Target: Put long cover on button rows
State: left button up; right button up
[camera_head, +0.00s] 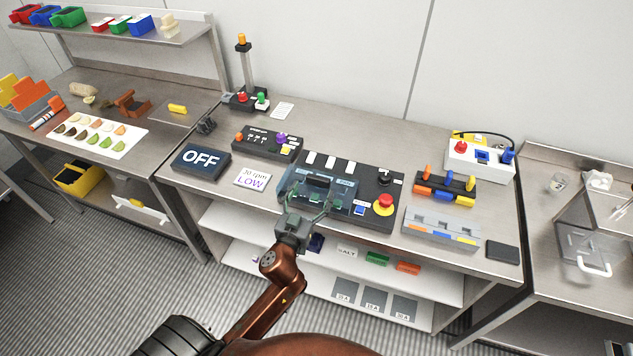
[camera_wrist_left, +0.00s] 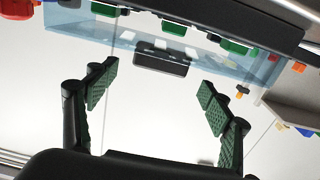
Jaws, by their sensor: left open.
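A long see-through blue cover (camera_head: 345,189) with a dark handle lies over the front left part of the black control panel (camera_head: 374,210). The cover (camera_wrist_left: 215,66) and its dark handle (camera_wrist_left: 162,58) also show in the left wrist view. I cannot tell whether the cover is fully seated on the button rows, which are mostly hidden behind it and my gripper. My left gripper (camera_head: 308,208) is open at the cover's front side. In the wrist view its green-padded fingers (camera_wrist_left: 157,95) are apart, with the handle beyond them and nothing clearly between them. My right gripper is not in view.
A red emergency button (camera_head: 384,203) stands at the panel's right. An OFF sign (camera_head: 200,160) and a LOW card (camera_head: 253,179) lie to the left. A switch box (camera_head: 444,186) and a grey box (camera_head: 440,229) stand to the right. A lower shelf (camera_head: 440,286) runs below the table.

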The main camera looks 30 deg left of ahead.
pick_arm(q)
jog(key=v, duration=0.6)
dwell(0.4)
